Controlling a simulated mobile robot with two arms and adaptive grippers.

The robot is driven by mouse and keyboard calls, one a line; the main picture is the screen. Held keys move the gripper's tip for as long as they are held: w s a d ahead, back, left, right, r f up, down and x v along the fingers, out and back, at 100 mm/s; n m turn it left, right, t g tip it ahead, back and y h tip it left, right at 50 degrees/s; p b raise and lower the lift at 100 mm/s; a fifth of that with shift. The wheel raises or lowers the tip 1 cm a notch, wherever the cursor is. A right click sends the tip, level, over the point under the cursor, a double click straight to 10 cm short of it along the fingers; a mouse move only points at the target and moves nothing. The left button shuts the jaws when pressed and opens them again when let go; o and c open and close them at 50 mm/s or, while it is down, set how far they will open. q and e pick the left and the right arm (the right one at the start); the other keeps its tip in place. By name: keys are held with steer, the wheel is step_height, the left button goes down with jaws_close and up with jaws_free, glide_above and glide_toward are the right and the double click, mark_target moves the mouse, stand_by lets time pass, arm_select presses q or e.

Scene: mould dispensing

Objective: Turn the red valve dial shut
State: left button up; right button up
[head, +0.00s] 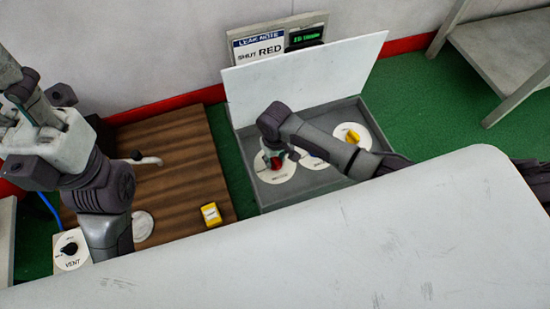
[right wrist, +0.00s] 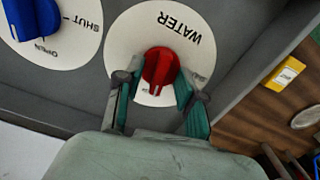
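The red valve dial (head: 275,161) sits on a white disc in a grey tray. In the right wrist view the red dial (right wrist: 158,70) is on a disc marked WATER, its handle pointing toward the bottom of the picture. My right gripper (right wrist: 160,73) has one finger on each side of the dial and appears closed on it; in the head view my right gripper (head: 273,153) is over the dial. A word at the disc's right edge is partly hidden. My left gripper (head: 22,105) is raised at the far left, away from the dials; its opening is unclear.
A blue dial (right wrist: 32,18) is beside the red one, and a yellow dial (head: 352,136) is farther right. A white panel (head: 300,80) stands behind the tray. A sign (head: 258,50) reads LEAK NOTE, SHUT RED. A yellow block (head: 211,214) lies on the wooden board (head: 190,155). A VENT dial (head: 70,249) is at lower left.

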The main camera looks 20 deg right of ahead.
jaws_close()
